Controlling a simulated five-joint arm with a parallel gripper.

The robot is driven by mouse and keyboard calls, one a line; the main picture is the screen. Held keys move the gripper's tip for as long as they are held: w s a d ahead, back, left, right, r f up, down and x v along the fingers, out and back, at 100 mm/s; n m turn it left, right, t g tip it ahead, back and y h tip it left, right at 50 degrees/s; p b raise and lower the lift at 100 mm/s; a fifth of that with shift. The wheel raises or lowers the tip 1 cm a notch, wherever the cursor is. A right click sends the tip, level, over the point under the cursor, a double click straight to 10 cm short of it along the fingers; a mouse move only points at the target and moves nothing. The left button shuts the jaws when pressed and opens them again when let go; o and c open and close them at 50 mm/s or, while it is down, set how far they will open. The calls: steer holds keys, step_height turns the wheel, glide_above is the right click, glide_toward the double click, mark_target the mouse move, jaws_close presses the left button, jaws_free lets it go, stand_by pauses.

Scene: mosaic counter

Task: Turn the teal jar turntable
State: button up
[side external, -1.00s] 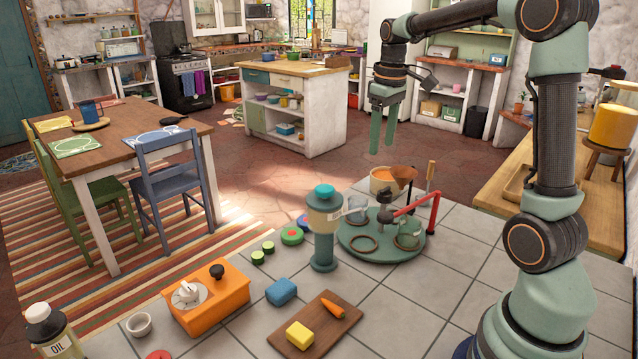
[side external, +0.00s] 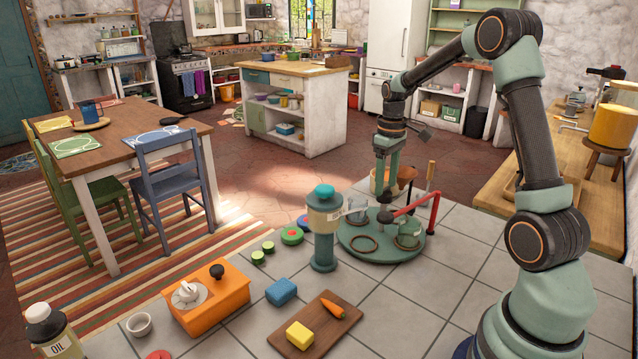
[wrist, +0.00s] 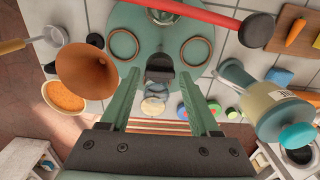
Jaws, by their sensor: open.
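The teal turntable (side external: 385,255) is a round disc on the tiled counter, with ring-shaped seats and clear glass jars, one at its right (side external: 408,234) and one at its left back. A dark knob (wrist: 158,62) rises from its middle. My gripper (side external: 383,197) is above the turntable, pointing down. In the wrist view my gripper (wrist: 160,78) is open, its two fingers apart on either side of the knob. Contact with the knob cannot be made out.
A brown funnel (wrist: 88,72) and a bowl of orange contents (wrist: 62,96) are behind. A board (side external: 330,330) lies in front; bare tiles are at right.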

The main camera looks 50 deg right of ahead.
steer(key=shift+f, duration=0.9)
steer(key=shift+c, duration=0.3)
jaws_close()
steer(key=shift+r, duration=0.1)
stand_by(0.5)
